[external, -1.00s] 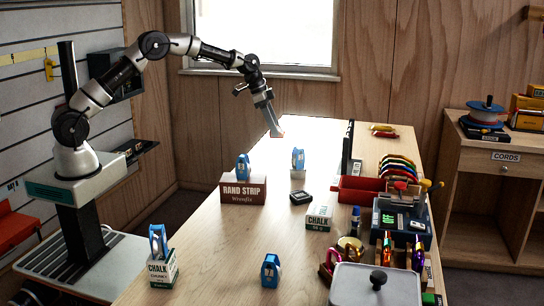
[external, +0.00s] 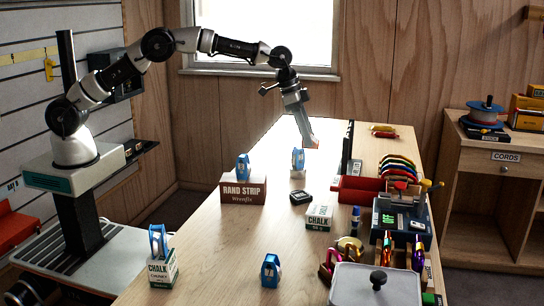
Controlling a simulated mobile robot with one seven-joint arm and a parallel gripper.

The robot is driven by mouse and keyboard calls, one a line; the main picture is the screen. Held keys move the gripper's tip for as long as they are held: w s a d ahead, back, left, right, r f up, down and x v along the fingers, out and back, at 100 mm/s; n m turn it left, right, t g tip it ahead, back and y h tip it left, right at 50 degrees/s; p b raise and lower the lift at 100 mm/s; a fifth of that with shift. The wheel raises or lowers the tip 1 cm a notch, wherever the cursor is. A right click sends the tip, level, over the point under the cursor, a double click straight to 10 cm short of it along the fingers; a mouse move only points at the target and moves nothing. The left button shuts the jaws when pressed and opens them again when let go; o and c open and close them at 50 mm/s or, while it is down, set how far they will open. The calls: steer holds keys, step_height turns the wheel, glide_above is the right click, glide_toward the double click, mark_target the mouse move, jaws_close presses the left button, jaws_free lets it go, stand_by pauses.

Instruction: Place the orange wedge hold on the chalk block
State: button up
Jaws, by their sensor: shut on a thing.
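My gripper (external: 310,142) is above the far part of the table, pointing down. It is shut on a small orange piece, the orange wedge hold (external: 315,140), of which only a little shows at the fingertips. A white and green chalk block (external: 319,217) lies on the middle of the table with nothing on top, nearer the camera than my gripper. Another chalk block (external: 162,271) stands at the near left with a blue device on it. A small pale block (external: 298,174) below my gripper also carries a blue device.
A brown rand strip box (external: 243,190) with a blue device on it stands at the left. A small black device (external: 300,197) lies beside the chalk block. A red tray (external: 360,190), a grey lidded box (external: 375,288) and colourful gear crowd the right side.

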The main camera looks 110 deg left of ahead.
steer(key=w+d+r+p, duration=0.1)
steer(key=w+d, duration=0.2)
steer(key=d, duration=0.5)
steer(key=w+d+r+m+p, duration=0.1)
steer(key=w+d, duration=0.1)
steer(key=d, duration=0.6)
steer(key=w+d+r+p, duration=0.1)
steer(key=w+d, duration=0.2)
steer(key=d, duration=0.5)
glide_above(323, 210)
steer(key=s, duration=0.2)
step_height(323, 210, down, 5)
steer(key=shift+w+f, duration=0.1)
steer(key=shift+f, duration=2.6)
steer(key=shift+f, duration=0.25)
steer(key=o, duration=1.1)
steer(key=shift+c, duration=0.2)
steer(key=shift+r, duration=0.1)
